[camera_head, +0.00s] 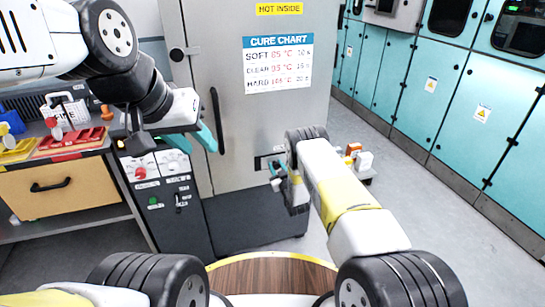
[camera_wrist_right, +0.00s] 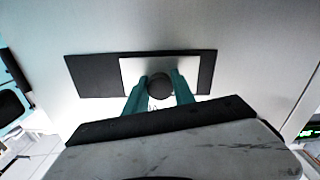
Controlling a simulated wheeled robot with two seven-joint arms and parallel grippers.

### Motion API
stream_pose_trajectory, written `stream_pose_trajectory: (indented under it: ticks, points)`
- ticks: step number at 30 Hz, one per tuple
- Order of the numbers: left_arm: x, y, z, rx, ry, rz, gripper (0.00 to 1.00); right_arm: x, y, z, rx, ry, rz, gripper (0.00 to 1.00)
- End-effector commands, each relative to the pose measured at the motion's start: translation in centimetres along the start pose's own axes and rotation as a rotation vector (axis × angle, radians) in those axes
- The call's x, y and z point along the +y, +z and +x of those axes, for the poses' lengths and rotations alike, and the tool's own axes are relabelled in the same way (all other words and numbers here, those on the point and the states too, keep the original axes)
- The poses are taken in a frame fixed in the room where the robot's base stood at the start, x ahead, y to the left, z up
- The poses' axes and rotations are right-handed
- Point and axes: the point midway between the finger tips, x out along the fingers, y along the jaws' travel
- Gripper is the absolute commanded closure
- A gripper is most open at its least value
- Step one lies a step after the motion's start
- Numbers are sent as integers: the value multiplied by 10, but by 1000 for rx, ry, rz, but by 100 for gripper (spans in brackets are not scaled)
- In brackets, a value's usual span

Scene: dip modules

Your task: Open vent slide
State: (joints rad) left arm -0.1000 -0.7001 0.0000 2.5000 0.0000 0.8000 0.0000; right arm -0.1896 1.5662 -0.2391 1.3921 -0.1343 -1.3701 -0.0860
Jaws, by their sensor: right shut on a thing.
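The vent slide (camera_wrist_right: 132,70) is a light plate on a dark slotted backing (camera_wrist_right: 90,75) in the cabinet face. In the right wrist view, a wide dark stretch shows left of the plate and a narrow one right of it. A dark round knob (camera_wrist_right: 161,88) stands on the plate. My right gripper (camera_wrist_right: 160,90) is shut on the knob, with a teal finger on each side. In the head view, my right gripper (camera_head: 275,173) is low at the cabinet front and partly hides the vent (camera_head: 264,162). My left gripper (camera_head: 191,141) is open and empty, left of the cabinet's handle.
The grey cabinet (camera_head: 230,110) carries a cure chart (camera_head: 278,64), a "HOT INSIDE" label (camera_head: 279,9) and a black door handle (camera_head: 214,120). A control box (camera_head: 165,205) stands left of it. A workbench with red trays (camera_head: 70,140) is further left.

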Motion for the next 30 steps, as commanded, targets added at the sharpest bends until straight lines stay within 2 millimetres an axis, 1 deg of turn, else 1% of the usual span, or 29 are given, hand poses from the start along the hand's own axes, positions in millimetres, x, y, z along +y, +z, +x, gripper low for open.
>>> stream_pose_trajectory:
  ticks: [1,3,6,9,13,21,22,24,25,30]
  points:
    - [0,0,0,0,0,0,64,18,2,0,1,8,-2,100]
    - [0,0,0,0,0,0,64,36,6,0,2,8,-2,100]
    - [0,0,0,0,0,0,64,60,11,0,2,7,-1,100]
    - [0,0,0,0,0,0,64,76,14,0,2,6,-1,100]
    - [0,0,0,0,0,0,64,84,16,0,2,3,-1,100]
    - [0,0,0,0,0,0,64,87,16,0,1,6,-2,100]
    - [0,0,0,0,0,0,64,87,16,0,1,6,-3,66]
    - [0,0,0,0,0,0,64,87,16,0,1,6,-3,52]
    - [0,0,0,0,0,0,64,87,16,0,0,6,-3,48]
    - [0,0,0,0,0,0,64,85,16,0,0,4,-2,48]
